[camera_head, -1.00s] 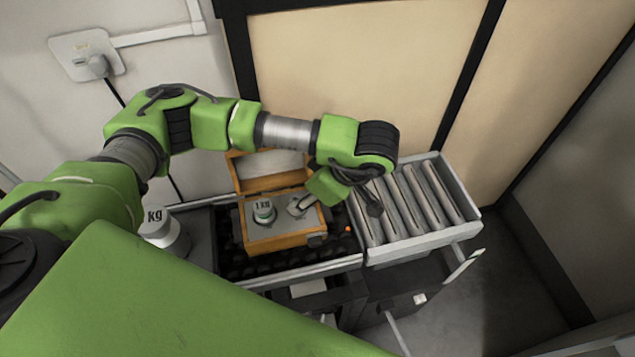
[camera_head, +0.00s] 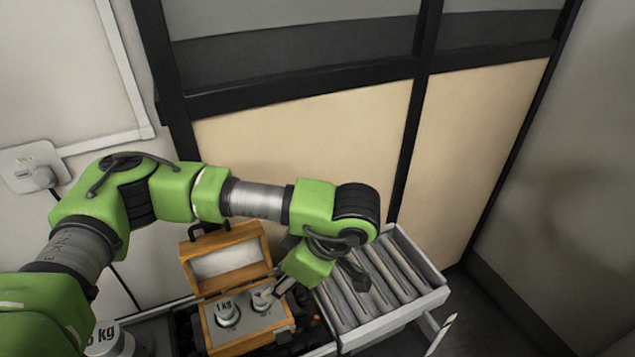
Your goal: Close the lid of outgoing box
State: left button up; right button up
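The outgoing box (camera_head: 258,342) is an orange wooden box with a grey inset, low in the view. Its lid (camera_head: 214,241) is open and stands up at the back, with a pale panel inside. A 1 kg weight (camera_head: 227,314) and a second small weight (camera_head: 262,302) sit in the inset. My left arm reaches over from the left, and my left gripper (camera_head: 312,284) is at the box's right side, close to the second weight. The wrist partly hides its fingers, so its opening is unclear. My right gripper is out of view.
A roller conveyor (camera_head: 429,292) lies right of the box. A large kg weight (camera_head: 106,341) stands at the lower left. A wall with beige panels (camera_head: 300,150) rises behind. A wall socket with a plug (camera_head: 36,167) is at the left.

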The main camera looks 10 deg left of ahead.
aim_at(214, 262)
jog(key=k+l, duration=0.8)
jog(key=l, duration=0.1)
